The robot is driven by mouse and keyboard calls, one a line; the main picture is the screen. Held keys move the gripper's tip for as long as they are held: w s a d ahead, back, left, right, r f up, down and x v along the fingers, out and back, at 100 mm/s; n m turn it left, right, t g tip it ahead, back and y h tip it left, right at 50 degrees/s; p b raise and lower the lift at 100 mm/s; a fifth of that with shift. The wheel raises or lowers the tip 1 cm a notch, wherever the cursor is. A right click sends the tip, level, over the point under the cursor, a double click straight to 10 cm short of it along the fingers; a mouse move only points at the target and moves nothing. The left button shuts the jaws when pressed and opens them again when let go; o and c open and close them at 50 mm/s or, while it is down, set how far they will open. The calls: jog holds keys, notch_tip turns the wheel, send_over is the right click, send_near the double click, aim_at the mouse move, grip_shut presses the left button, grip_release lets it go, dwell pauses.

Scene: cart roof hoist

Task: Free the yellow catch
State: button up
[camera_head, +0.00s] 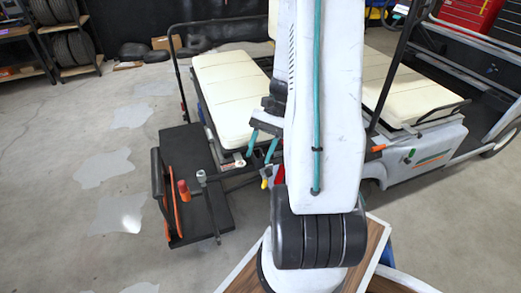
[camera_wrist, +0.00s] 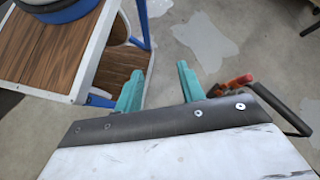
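A small yellow piece (camera_head: 264,183), which may be the yellow catch, shows in the head view just left of my arm, by the cart's rear platform. It is small there, and my arm may hide what lies to its right. I cannot make it out in the wrist view. My gripper (camera_head: 259,158) shows teal fingers pointing down in the head view, above the yellow piece in the picture. In the wrist view my gripper (camera_wrist: 161,72) has its two fingers well apart, with only floor seen between them. It holds nothing.
The cart's black rear platform (camera_head: 205,222) carries a red-handled lever (camera_head: 183,190) and a grey-topped post (camera_head: 202,177). Cream seats (camera_head: 230,85) stand behind. An orange-tipped handle (camera_head: 377,148) is right of my arm. Floor (camera_head: 60,230) at left is clear.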

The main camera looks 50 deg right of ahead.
jog(key=c, duration=0.4)
jog(key=shift+s+d+f+m+y, duration=0.15)
jog(key=shift+s+d+f+m, duration=0.1)
jog(key=shift+s+f, duration=0.25)
jog(key=shift+s+d+f+m+y, duration=0.15)
jog(key=shift+s+d+f+m, duration=0.1)
jog(key=shift+s+f, duration=0.25)
grip_shut()
jog(key=m+t+h, duration=0.1)
jog(key=t+h, duration=0.2)
jog(key=t, duration=1.8)
send_near(266, 180)
jog(key=s+d+f, duration=0.2)
jog(key=d+f, duration=0.2)
jog(key=x, duration=1)
jog(key=shift+a+r+y, duration=0.2)
jog(key=shift+a+y, duration=0.1)
jog(key=shift+a, duration=0.1)
